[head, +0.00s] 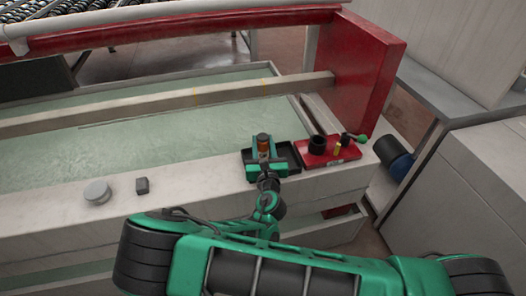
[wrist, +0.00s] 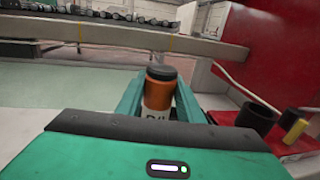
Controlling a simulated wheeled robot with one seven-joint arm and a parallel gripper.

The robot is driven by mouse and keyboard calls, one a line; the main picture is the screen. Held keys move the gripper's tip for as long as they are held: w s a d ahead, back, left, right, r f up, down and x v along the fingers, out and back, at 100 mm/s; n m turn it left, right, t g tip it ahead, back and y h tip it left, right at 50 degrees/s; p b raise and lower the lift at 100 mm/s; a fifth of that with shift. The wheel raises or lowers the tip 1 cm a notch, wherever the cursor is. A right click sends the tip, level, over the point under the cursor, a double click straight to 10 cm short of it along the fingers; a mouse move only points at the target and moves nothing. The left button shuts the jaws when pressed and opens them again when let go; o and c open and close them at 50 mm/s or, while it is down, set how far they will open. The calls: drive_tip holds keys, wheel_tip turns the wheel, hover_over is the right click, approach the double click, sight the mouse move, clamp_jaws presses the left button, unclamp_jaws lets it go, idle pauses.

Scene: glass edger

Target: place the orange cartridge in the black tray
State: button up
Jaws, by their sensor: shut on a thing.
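The orange cartridge (wrist: 158,93) has a black cap and a white label with dark print, and it stands upright between the fingers in the wrist view. In the head view the cartridge (head: 263,145) shows above the black tray. My gripper (head: 264,148) is shut on the cartridge. The black tray (head: 292,155) lies on the pale ledge, partly hidden by my gripper. I cannot tell whether the cartridge's base touches the tray floor. The gripper's fingers also show in the wrist view (wrist: 158,100).
A red block (head: 345,154) with a black cup (head: 317,144), a yellow piece (head: 338,147) and a green-knobbed lever (head: 358,138) sits just right of the tray. A round grey disc (head: 97,191) and a small dark block (head: 142,185) lie to the left. A red upright panel (head: 365,70) stands behind.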

sight(263, 155)
drive_tip(key=shift+f, duration=2.05)
drive_tip(key=o, duration=1.1)
drive_tip(key=shift+f, duration=0.1)
drive_tip(key=shift+o, duration=0.2)
